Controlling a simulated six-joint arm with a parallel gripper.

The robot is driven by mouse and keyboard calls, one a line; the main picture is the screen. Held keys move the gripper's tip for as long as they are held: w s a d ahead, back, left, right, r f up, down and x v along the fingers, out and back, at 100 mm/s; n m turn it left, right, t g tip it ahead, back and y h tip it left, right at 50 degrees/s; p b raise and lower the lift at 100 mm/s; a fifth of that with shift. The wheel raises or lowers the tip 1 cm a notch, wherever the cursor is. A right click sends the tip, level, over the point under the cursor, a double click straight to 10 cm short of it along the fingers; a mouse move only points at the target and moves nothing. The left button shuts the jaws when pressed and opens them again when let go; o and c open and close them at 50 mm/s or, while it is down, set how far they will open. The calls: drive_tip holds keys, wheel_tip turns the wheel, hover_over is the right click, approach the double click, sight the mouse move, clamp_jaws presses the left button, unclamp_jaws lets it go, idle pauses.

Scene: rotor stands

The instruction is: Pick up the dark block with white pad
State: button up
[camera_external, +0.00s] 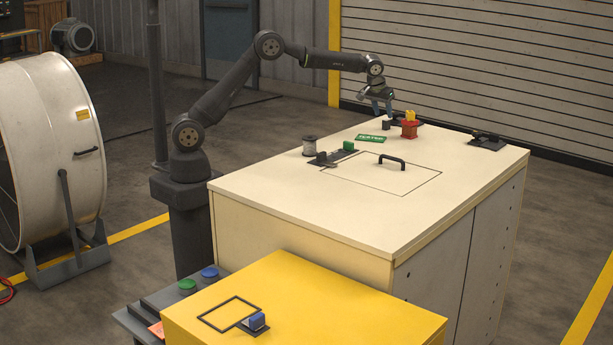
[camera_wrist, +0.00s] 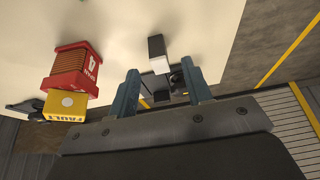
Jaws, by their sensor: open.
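The dark block with white pad (camera_wrist: 156,46) stands on the pale tabletop in the wrist view, just beyond my fingertips. Its dark part is at the top of that picture and the white pad faces my gripper. In the external view a small dark shape (camera_external: 386,126) just below my fingers appears to be this block. My gripper (camera_external: 382,110) is open and empty above the far edge of the table. In the wrist view its two blue-grey fingers (camera_wrist: 162,88) are spread, with the block beyond the gap and not between them.
The table's right front is clear.

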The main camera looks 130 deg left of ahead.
sight(386, 119)
drive_tip(key=shift+a+x, duration=0.15)
drive_tip(key=shift+x, duration=1.3)
drive_tip(key=shift+a+x, duration=0.1)
drive_tip(key=shift+x, duration=1.35)
drive_tip(key=shift+w+r, duration=0.1)
drive_tip(key=shift+r, duration=0.05)
clamp_jaws()
